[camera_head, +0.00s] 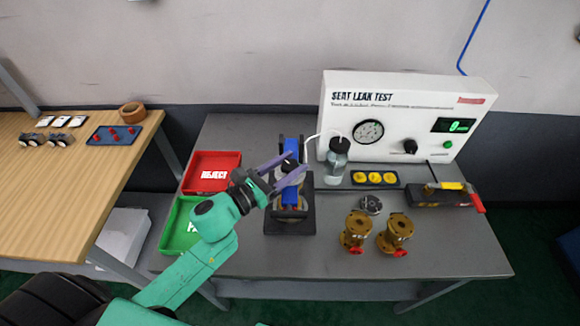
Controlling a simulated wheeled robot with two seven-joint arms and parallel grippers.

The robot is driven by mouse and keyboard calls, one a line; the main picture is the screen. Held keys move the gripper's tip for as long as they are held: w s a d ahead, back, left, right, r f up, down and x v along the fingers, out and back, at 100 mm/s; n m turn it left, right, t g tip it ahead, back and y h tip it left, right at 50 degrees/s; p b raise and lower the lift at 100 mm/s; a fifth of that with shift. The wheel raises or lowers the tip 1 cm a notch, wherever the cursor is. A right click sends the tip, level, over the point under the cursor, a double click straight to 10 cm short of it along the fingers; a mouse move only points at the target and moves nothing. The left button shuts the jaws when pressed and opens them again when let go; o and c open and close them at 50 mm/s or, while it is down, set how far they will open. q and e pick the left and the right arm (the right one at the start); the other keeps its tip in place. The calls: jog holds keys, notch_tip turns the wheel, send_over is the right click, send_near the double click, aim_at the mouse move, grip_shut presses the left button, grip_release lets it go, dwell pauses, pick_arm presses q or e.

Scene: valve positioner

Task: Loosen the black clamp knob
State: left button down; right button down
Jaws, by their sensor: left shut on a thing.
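A clamp fixture with a blue upright (291,148) and a dark base (290,223) stands on the grey bench. My left gripper (288,168) reaches over it from the left, its purple-grey fingers around the black clamp knob (287,165) at the fixture's top. The fingers are shut on the knob and hide much of it. The part held in the fixture below is mostly hidden by the fingers and the fixture. My right gripper is not in view.
A red reject tray (234,160) and a green tray (168,240) lie left of the fixture. A bottle (336,167) stands close behind it on the right, before the white seat leak test panel (340,82). Two brass valves (356,232) stand to the right.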

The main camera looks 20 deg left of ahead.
pick_arm(q)
jog(key=shift+n+t+y+b, duration=0.4)
jog(key=shift+n+t+y, duration=0.3)
jog(key=shift+y, duration=0.7)
jog(key=shift+c, duration=1.4)
grip_release()
jog(key=b+v, duration=0.5)
jog(key=v, duration=0.9)
jog(key=shift+s, duration=0.2)
jog(key=shift+a, duration=0.15)
